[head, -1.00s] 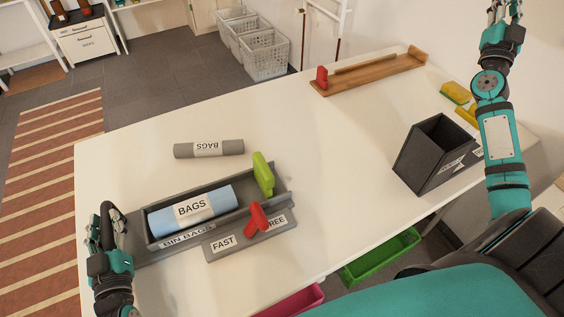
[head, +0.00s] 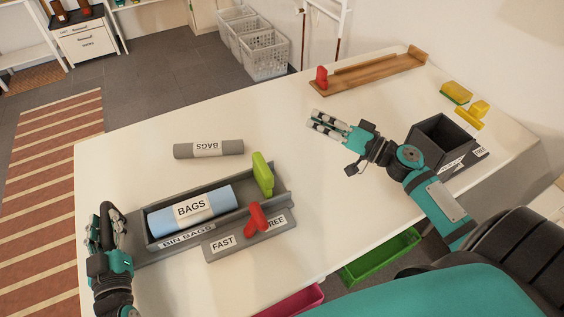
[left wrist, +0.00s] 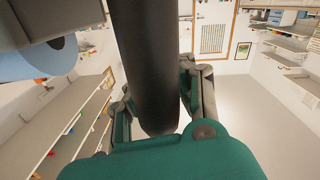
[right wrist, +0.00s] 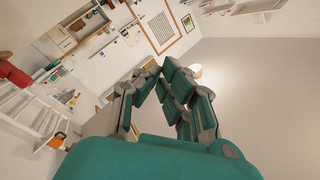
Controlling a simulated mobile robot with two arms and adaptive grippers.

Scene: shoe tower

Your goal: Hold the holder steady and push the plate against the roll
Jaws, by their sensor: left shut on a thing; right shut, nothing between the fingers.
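The grey bin-bag holder (head: 165,244) lies on the white table at the front left. The blue roll (head: 165,219) labelled BAGS lies in its trough. The green plate (head: 263,174) stands upright near the trough's right end, with a gap between it and the roll. A red lever (head: 256,217) sits on the front panel between FAST and FREE. My left gripper (head: 107,222) is shut on the dark handle at the holder's left end, which also fills the left wrist view (left wrist: 145,60). My right gripper (head: 312,121) is shut and empty above the table, to the right of the plate.
A grey roll (head: 208,149) lies behind the holder. A black box (head: 424,150) stands at the right, with yellow items (head: 456,92) behind it. A wooden rack (head: 370,75) with a red part lies at the back.

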